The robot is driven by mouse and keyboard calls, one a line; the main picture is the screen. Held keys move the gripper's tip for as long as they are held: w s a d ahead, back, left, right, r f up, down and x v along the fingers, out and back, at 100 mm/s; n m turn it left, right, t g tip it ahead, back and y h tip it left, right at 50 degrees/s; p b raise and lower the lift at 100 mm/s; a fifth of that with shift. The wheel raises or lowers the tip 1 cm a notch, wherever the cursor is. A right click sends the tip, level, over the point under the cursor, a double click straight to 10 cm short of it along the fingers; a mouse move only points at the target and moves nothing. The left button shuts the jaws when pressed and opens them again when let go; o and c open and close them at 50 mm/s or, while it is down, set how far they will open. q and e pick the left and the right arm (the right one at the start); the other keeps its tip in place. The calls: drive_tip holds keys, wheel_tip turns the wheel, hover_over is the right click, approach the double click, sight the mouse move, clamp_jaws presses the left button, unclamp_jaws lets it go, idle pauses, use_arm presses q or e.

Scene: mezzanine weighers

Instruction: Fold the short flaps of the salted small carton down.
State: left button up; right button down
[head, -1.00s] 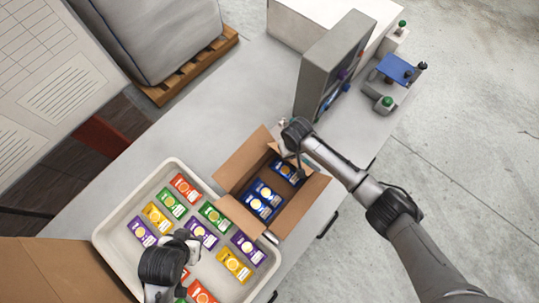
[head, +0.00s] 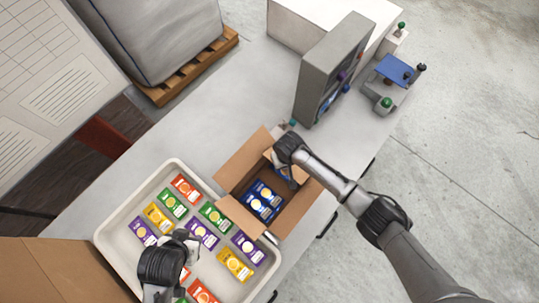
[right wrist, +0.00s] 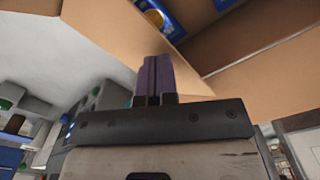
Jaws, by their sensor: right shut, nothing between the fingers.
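The small carton (head: 232,187) stands open on the table beside the tray, with blue packets (head: 262,203) inside. Its two long flaps spread outward, and the near short flap (head: 238,217) also leans outward. The far short flap (head: 281,166) tilts inward over the far packets, partly hidden by my right gripper (head: 291,176). In the right wrist view, the right gripper's fingers (right wrist: 154,79) are together and empty, against or very close to brown cardboard, with a blue packet (right wrist: 156,14) beyond. My left gripper (head: 183,245) hangs over the tray; its fingertips are unclear.
A white tray (head: 106,236) with several coloured packets lies left of the carton. A grey machine (head: 325,70) stands beyond the carton on the table. A larger brown carton (head: 65,270) is at the lower left. Bare table (head: 235,95) lies at the back.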

idle(0.3)
drive_tip(key=shift+s+a+f, duration=0.15)
drive_tip(key=shift+a+f, duration=0.05)
drive_tip(key=shift+f, duration=0.2)
drive_tip(key=shift+s+a+f+b, duration=0.15)
drive_tip(key=shift+f+b, duration=0.1)
drive_tip(key=shift+f, duration=0.15)
drive_tip(key=shift+s+a+f+b, duration=0.1)
drive_tip(key=shift+s+f+b, duration=0.05)
drive_tip(key=shift+f+b, duration=0.15)
